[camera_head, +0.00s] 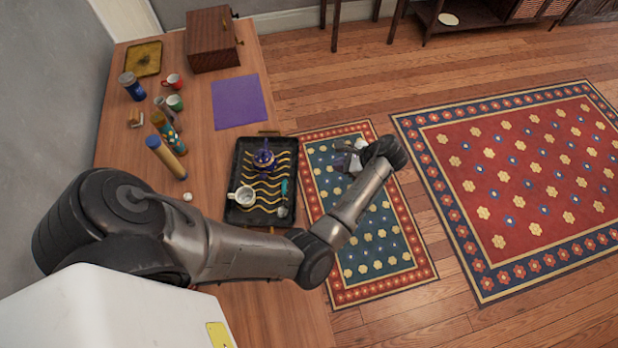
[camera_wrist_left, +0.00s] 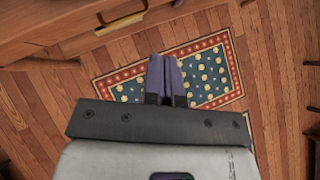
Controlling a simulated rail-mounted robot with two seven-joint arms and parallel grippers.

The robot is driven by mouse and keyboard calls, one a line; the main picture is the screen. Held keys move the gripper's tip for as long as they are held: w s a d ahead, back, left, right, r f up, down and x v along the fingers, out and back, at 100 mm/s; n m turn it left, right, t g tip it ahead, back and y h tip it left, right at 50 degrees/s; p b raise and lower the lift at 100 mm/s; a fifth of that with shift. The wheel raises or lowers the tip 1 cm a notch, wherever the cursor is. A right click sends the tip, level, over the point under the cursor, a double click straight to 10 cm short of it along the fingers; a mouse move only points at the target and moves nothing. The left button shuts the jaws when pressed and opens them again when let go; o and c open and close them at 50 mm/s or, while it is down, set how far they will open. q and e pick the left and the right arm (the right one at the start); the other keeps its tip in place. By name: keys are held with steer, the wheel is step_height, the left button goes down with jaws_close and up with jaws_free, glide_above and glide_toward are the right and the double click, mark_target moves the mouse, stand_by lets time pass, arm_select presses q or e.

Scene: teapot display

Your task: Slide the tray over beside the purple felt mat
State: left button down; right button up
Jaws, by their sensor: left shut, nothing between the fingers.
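The black tray (camera_head: 244,149) with wavy yellow lines lies on the wooden table, near its right edge. It carries a dark blue teapot (camera_head: 264,157), a white cup (camera_head: 242,197) and small teal and grey items. Wooden handles show at its far and near ends. The purple felt mat (camera_head: 239,102) lies flat just beyond the tray, with a narrow gap between them. My left gripper (camera_head: 346,160) is off to the right of the tray, apart from it, over the floor rug. Its fingers are together and empty in the left wrist view (camera_wrist_left: 166,76). My right gripper is out of view.
A wooden box (camera_head: 212,40) stands beyond the mat. A small white object (camera_head: 187,197) lies left of the tray. My left arm crosses near the tray's near end.

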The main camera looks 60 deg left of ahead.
arm_select(q)
steer(key=s+a+r+b+x, duration=0.1)
steer(key=b+x, duration=0.2)
steer(key=x, duration=0.9)
steer(key=shift+s, duration=0.3)
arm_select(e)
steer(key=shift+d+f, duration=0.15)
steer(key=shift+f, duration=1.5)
arm_select(q)
steer(key=shift+a+r, duration=0.15)
steer(key=shift+a, duration=0.05)
